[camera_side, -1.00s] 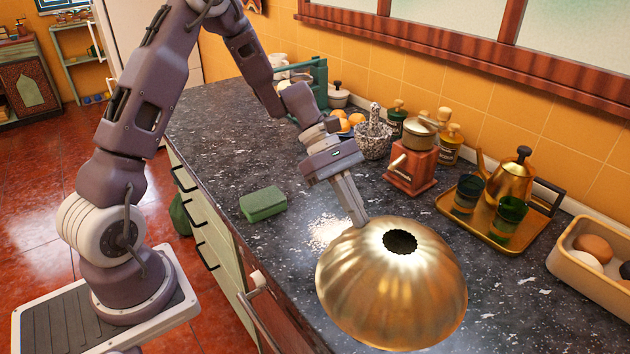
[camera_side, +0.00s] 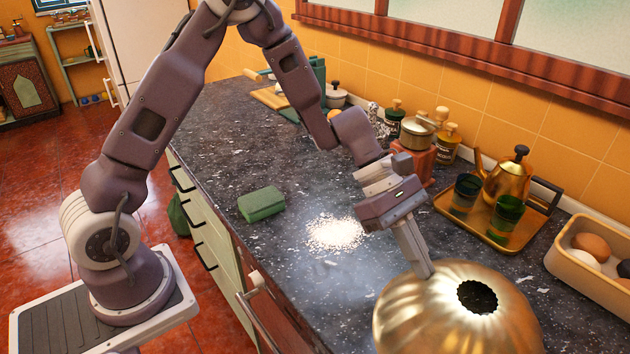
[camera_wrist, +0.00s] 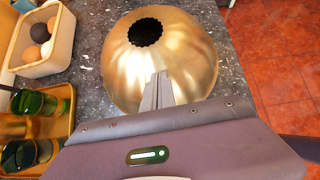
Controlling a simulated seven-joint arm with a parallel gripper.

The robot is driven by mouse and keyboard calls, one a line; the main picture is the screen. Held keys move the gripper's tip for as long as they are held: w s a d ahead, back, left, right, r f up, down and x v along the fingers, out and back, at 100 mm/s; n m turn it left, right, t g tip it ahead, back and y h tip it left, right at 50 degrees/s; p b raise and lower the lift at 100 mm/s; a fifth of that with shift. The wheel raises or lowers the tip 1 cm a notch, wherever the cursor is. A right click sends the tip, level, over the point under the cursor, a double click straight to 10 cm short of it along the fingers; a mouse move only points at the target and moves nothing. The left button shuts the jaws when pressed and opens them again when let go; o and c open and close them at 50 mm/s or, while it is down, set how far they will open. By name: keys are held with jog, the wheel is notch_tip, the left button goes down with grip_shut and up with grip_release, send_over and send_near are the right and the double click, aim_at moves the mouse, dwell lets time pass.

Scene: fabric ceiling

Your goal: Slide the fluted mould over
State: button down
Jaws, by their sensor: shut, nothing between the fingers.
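The fluted mould (camera_side: 455,318) is a golden, ribbed dome with a dark round hole at its top. It sits on the dark speckled worktop at the lower right of the side view, its lower part cut off by the frame. My gripper (camera_side: 425,270) is shut and empty, its fingertips at the mould's upper left side, seemingly touching it. In the wrist view the mould (camera_wrist: 190,65) is at the top centre, and the shut fingers of my gripper (camera_wrist: 160,78) overlap its near side.
A brass tray (camera_side: 478,232) with green glasses and a golden pot (camera_side: 511,182) stands behind the mould. A cream box of eggs (camera_side: 590,268) is at the right. A green sponge (camera_side: 262,204) lies at the left. Worktop left of the mould (camera_side: 300,285) is clear.

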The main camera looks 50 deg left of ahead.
jog(key=a+f+v, duration=0.2)
jog(key=v, duration=1.1)
jog(key=s+a+r+m+t+y, duration=0.1)
jog(key=s+a+r+m+y, duration=0.1)
jog(key=s+m, duration=0.4)
jog(key=s+a+r+m+t+y, duration=0.2)
jog(key=s+m, duration=0.4)
jog(key=s, duration=0.3)
jog(key=s+a+r+m+t+y, duration=0.2)
jog(key=s+a+r+m+y, duration=0.1)
jog(key=s, duration=0.5)
jog(key=r+m+y, duration=0.1)
jog(key=m+y, duration=0.1)
jog(key=m, duration=0.1)
jog(key=shift+r, duration=0.2)
